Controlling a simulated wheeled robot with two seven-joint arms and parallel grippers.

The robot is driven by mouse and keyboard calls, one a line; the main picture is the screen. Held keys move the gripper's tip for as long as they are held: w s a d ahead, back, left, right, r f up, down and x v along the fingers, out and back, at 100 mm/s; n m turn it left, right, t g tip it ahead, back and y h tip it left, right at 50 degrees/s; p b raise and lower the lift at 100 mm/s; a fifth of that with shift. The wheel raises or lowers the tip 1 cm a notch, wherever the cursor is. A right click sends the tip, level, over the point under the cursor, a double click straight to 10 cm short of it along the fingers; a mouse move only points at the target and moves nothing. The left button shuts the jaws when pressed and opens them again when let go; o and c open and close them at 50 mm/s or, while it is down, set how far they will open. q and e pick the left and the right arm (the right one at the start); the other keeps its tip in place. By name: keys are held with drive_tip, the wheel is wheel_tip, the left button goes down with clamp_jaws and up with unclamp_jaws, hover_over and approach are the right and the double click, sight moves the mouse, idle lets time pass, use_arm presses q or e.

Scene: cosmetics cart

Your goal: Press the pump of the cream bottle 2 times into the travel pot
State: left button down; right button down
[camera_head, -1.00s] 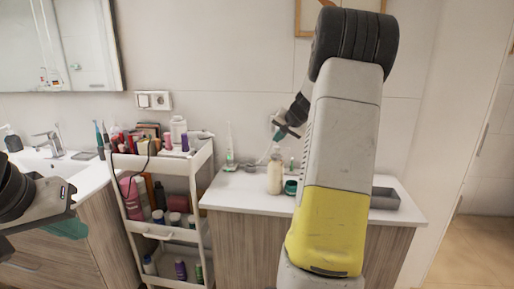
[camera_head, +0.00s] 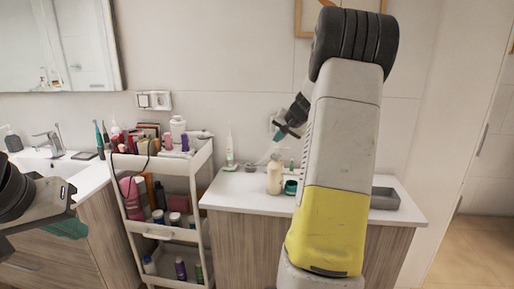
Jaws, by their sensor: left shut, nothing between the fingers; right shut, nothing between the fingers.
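The cream bottle (camera_head: 274,179) stands upright on the white counter, with its pale pump at the top. A small teal round pot (camera_head: 291,187), which looks like the travel pot, sits just right of the bottle and is partly hidden by my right arm. My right gripper (camera_head: 279,136) is shut and empty, pointing down-left above the pump. I cannot tell whether it touches the pump. My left gripper (camera_head: 72,229) is shut and empty at the far left, in front of the sink cabinet and away from the bottle.
A white cart (camera_head: 160,164) full of cosmetics stands left of the counter (camera_head: 232,192). The counter's front left is clear.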

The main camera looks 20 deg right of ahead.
sight(278, 148)
drive_tip(key=shift+f, duration=0.35)
drive_tip(key=shift+f, duration=0.9)
idle(0.8)
drive_tip(key=shift+r, duration=1.3)
drive_tip(key=shift+r, duration=2.5)
